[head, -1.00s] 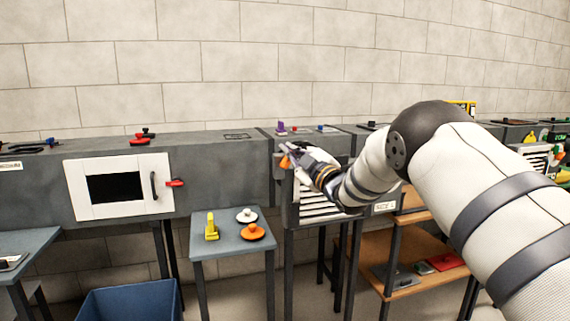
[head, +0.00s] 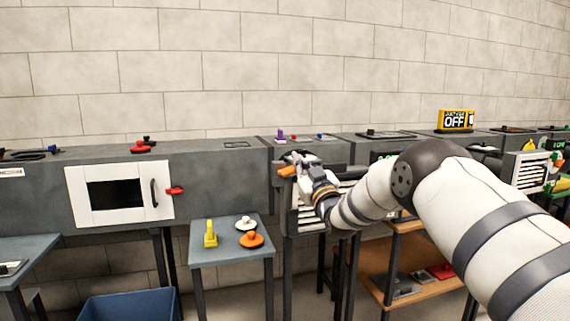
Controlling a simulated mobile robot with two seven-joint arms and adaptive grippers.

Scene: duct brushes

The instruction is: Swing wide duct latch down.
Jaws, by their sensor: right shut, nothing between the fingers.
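An orange latch handle (head: 288,171) sits at the upper left of a louvred vent (head: 308,217) on the grey duct unit in the middle. It lies roughly level and points left. My right gripper (head: 297,160) is shut and empty, close to this latch at its upper right. I cannot tell whether they touch. A red latch (head: 175,190) lies roughly level at the right edge of a white windowed door (head: 118,190) on the left duct. I cannot tell from the picture which latch is the wide duct's. My gripper and forearm hide part of the vent. My left gripper is not in view.
A small blue-grey table (head: 215,258) holds a yellow piece and two round knobbed pieces. A blue bin (head: 130,303) stands on the floor. Small red, purple and blue items lie on the duct tops. A wooden shelf (head: 440,287) stands right. A yellow "OFF" sign (head: 455,121) stands behind my arm.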

